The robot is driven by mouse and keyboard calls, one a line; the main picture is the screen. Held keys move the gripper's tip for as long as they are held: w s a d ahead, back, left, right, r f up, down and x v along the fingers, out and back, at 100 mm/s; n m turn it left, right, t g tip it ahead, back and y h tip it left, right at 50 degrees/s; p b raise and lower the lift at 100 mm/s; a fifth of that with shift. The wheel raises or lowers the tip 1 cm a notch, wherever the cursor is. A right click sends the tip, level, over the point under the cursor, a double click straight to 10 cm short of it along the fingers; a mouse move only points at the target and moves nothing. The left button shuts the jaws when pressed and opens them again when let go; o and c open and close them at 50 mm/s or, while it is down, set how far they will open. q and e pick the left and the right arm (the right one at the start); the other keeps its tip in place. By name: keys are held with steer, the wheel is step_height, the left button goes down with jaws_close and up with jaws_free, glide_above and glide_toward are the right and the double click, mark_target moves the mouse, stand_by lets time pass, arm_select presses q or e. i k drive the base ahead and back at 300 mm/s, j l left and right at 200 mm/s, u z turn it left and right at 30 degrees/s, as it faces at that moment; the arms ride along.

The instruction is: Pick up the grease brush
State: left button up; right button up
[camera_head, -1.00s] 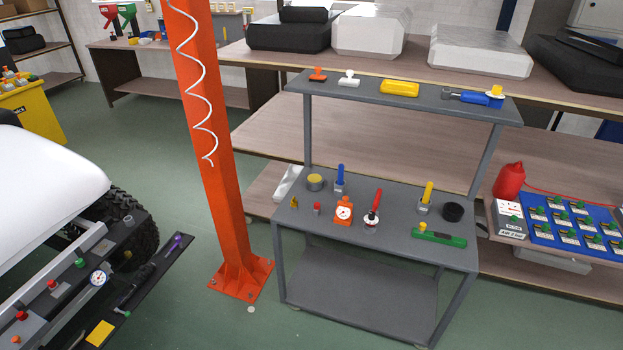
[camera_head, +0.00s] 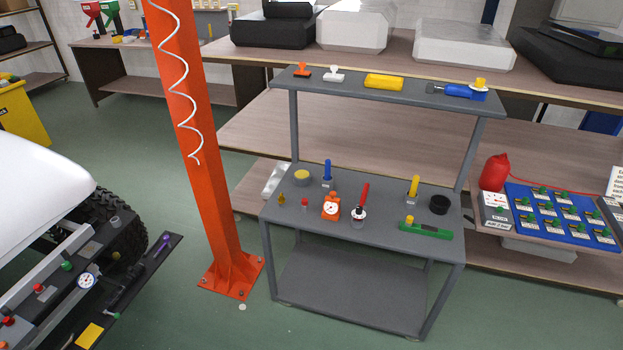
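The grease brush is not plain to pick out at this size. Several upright handled tools stand on the middle shelf of the grey cart (camera_head: 290,227). One is a red-handled tool (camera_head: 363,192) with a pale and dark round base, near the shelf's middle. A blue-handled tool (camera_head: 327,170) stands behind it to the left, in a small grey holder. A yellow-handled tool (camera_head: 413,186) stands to the right in a similar holder. I cannot tell which of these is the brush. Neither of my grippers shows in the head view.
An orange post (camera_head: 205,180) stands left of the cart. A white vehicle (camera_head: 45,190) with a dark tool ledge is at the lower left. An orange gauge (camera_head: 331,206) and a green level (camera_head: 426,230) share the shelf. Green floor in front of the cart is clear.

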mark_target(328, 162)
steer(key=i+j+z, duration=0.25)
steer(key=z, duration=0.25)
steer(key=i+j+z, duration=0.35)
steer(key=z, duration=0.15)
steer(key=i+j, duration=0.15)
steer(key=j, duration=0.15)
steer(key=i+j+z, duration=0.1)
steer(key=j, duration=0.25)
steer(key=i+j, duration=0.2)
steer(key=j, duration=0.15)
steer(key=i+j, duration=0.15)
steer(key=j, duration=0.15)
steer(key=i+j+z, duration=0.1)
steer(key=j, duration=0.25)
steer(key=i+j, duration=0.15)
steer(key=j, duration=0.2)
